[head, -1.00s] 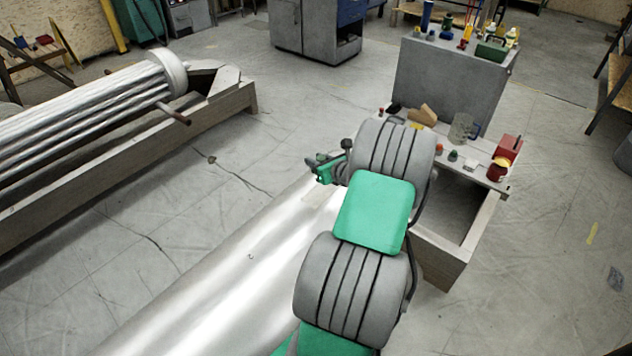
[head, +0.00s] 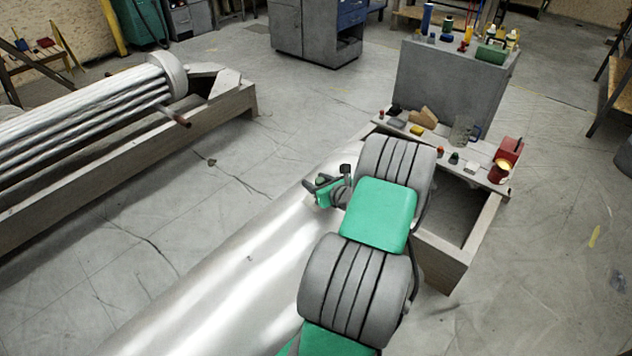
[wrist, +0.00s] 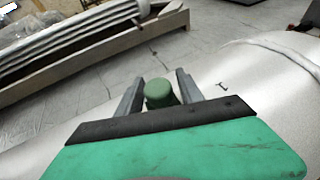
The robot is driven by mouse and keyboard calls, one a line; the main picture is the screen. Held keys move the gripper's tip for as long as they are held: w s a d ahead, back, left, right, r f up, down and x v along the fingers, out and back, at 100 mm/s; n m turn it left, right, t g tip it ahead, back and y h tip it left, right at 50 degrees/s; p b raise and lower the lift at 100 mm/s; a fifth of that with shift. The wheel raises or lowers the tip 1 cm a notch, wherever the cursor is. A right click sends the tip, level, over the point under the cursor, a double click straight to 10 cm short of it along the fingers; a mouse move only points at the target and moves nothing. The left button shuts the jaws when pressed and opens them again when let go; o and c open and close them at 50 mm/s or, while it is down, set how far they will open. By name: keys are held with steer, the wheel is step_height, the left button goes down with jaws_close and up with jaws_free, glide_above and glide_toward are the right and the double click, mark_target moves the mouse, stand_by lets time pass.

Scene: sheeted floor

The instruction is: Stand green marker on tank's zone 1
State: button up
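The green marker (wrist: 160,93) is a short dark-green cylinder with a rounded top. It sits between the two grey fingers of my gripper (wrist: 158,90) in the wrist view, and the fingers appear closed on its sides. Its lower end is hidden behind my gripper's body. In the head view my gripper (head: 326,187) is over the far end of the silver tank (head: 215,270). The tank (wrist: 255,75) also fills the right of the wrist view, with a small dark "I"-shaped mark (wrist: 222,86) on it. I cannot tell whether the marker touches the tank.
A ribbed metal cylinder (head: 85,105) lies on a wooden cradle at left. The floor between is clear.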

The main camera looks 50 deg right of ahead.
steer(key=shift+o, duration=0.2)
